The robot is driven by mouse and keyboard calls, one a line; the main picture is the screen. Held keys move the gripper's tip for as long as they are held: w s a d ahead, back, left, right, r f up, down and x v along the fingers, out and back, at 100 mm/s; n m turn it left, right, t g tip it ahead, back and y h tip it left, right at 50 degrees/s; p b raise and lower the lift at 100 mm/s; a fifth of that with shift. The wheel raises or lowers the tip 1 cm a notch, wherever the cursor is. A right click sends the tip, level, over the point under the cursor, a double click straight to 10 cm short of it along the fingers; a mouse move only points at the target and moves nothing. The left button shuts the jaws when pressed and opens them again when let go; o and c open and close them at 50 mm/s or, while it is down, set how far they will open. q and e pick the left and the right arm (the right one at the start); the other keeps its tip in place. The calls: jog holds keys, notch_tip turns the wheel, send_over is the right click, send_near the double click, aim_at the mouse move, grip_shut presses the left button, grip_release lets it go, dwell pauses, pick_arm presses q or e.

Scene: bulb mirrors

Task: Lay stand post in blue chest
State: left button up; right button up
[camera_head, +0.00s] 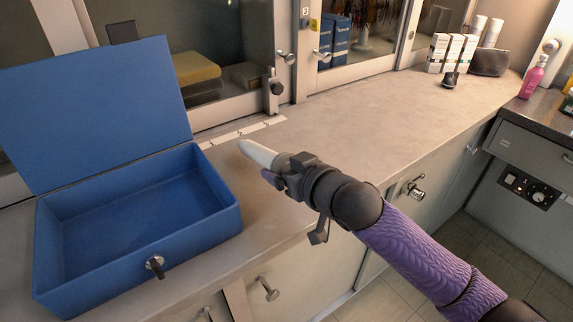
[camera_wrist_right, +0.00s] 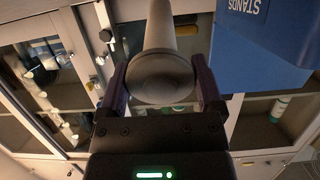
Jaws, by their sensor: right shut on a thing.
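The blue chest (camera_head: 215,228) stands open on the counter at the left of the head view, its lid raised and its inside empty. Part of it shows at the upper right of the right wrist view (camera_wrist_right: 258,62), with the word STANDS on it. My right gripper (camera_head: 268,168) is shut on the stand post (camera_head: 255,152), a pale grey rod with a rounded end. The post is held just right of the chest, above the counter. In the right wrist view the post (camera_wrist_right: 162,78) sits between the two fingers. My left gripper is not in view.
The counter (camera_head: 370,115) is clear behind and right of my right arm. White boxes (camera_head: 452,52) and a dark pouch (camera_head: 489,62) stand at its far end. A pink bottle (camera_head: 532,78) is at the far right. Glass cabinet doors line the back.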

jog(key=shift+f, duration=0.95)
jog(key=o, duration=1.2)
jog(key=shift+c, duration=0.2)
